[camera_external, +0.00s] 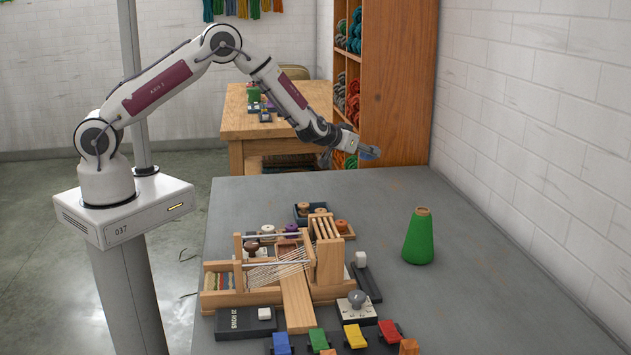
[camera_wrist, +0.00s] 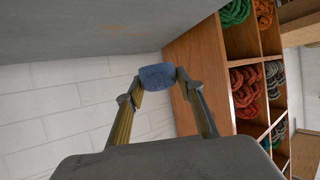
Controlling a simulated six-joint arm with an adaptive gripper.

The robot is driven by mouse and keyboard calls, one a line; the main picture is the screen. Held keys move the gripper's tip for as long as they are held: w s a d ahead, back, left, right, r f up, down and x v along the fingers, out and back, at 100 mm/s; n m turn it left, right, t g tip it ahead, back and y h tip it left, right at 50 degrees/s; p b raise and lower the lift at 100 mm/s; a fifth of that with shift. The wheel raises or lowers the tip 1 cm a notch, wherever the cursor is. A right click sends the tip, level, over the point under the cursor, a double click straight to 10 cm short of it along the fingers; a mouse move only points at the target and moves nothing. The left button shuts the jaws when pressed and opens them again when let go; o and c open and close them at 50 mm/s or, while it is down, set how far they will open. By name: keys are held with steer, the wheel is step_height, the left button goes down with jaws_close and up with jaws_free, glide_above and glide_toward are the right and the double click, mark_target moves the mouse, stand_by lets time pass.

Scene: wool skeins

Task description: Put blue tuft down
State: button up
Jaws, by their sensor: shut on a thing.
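The blue tuft (camera_wrist: 157,77) is between my two fingertips in the wrist view. It also shows as a small blue piece (camera_external: 369,153) at the end of my arm in the external view. My gripper (camera_wrist: 156,79) is shut on it. My gripper also shows in the external view (camera_external: 364,151), held up near the far edge of the grey table (camera_external: 330,190), with the tuft apart from the tabletop.
A wooden loom (camera_external: 297,287) stands at the table's front left. A green cone (camera_external: 418,238) stands on the right. Coloured blocks (camera_external: 352,337) line the front edge. A wooden shelf (camera_external: 396,90) with skeins stands behind. The tabletop behind the cone is clear.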

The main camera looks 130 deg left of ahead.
steer(key=shift+s+a+f, duration=0.25)
steer(key=shift+s, duration=0.2)
steer(key=shift+s+a, duration=0.35)
steer(key=shift+w+a+r, duration=0.25)
steer(key=shift+a, duration=0.1)
steer(key=shift+w+a+r+m+t+h, duration=0.15)
steer(key=shift+w+a+r+m+t, duration=0.25)
steer(key=shift+w+r+m+t, duration=0.15)
steer(key=shift+w+a+r+m+t+h, duration=0.15)
steer(key=shift+w+a+r+m+t, duration=0.2)
steer(key=shift+w+r+m+t, duration=0.2)
steer(key=shift+w+d+r+m+t+h, duration=1.05)
steer(key=shift+w+m+t, duration=0.5)
steer(key=shift+w, duration=1.15)
steer(key=shift+w+d+r+m+t+h, duration=0.7)
steer(key=shift+w+r+m+t+h, duration=0.8)
steer(key=shift+w, duration=1.2)
steer(key=w+d+f+m+t+h, duration=0.1)
steer(key=w+d+f+m+h, duration=0.1)
steer(key=d, duration=0.5)
steer(key=w+d+f+m+t+h, duration=0.1)
steer(key=w+d+f+m+h, duration=0.1)
steer(key=d+f+m+h, duration=0.3)
steer(key=d+m, duration=0.1)
steer(key=d, duration=0.2)
steer(key=shift+d, duration=0.25)
